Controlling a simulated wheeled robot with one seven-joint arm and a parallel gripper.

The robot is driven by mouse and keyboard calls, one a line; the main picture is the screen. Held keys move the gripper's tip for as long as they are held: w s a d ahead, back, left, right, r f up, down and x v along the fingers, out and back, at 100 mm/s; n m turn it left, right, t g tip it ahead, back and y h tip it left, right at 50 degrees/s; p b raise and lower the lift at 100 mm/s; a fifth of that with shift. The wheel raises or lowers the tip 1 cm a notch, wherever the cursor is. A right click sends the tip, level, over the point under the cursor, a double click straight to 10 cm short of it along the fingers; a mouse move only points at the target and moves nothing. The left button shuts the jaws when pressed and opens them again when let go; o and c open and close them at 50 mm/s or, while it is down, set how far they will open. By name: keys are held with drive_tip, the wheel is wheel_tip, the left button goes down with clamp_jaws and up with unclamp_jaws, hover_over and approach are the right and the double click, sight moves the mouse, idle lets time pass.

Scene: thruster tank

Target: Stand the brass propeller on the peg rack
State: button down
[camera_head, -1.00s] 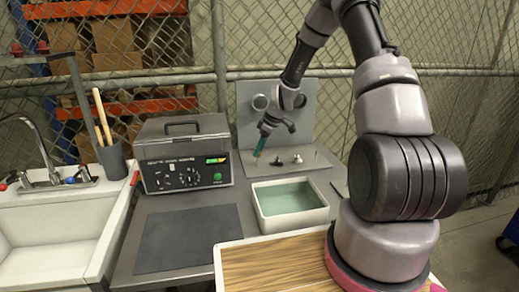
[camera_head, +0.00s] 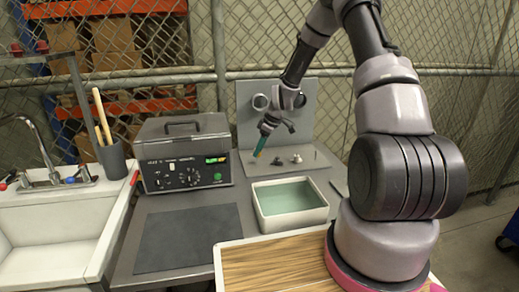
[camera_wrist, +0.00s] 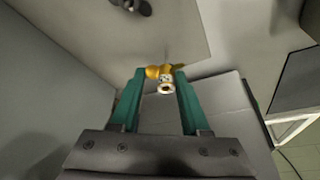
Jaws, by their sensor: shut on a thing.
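The brass propeller (camera_wrist: 165,75) sits between the green fingertips of my gripper (camera_wrist: 160,72) in the wrist view. My gripper is shut on it, and its hub opening faces the camera. In the head view my gripper (camera_head: 256,157) is low over the left part of the peg rack (camera_head: 255,170), a grey base plate. The propeller is too small to make out there. Two greyish metal pieces (camera_head: 297,158) stand on the rack, to the right of my gripper. A thin upright peg (camera_head: 316,155) shows farther right. Whether the propeller touches any peg cannot be told.
A grey upright panel (camera_head: 300,110) stands behind the rack. A lidded grey machine (camera_head: 185,155) is to its left. A white basin of greenish liquid (camera_head: 290,222) stands in front. A dark mat (camera_head: 188,238) lies clear on the bench, with a sink (camera_head: 50,240) at far left.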

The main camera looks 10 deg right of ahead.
sight(256, 166)
drive_tip(key=shift+f, duration=2.35)
idle(1.5)
drive_tip(key=shift+c, duration=1.5)
unclamp_jaws()
drive_tip(key=shift+r, duration=0.1)
wheel_tip(256, 166, up, 8)
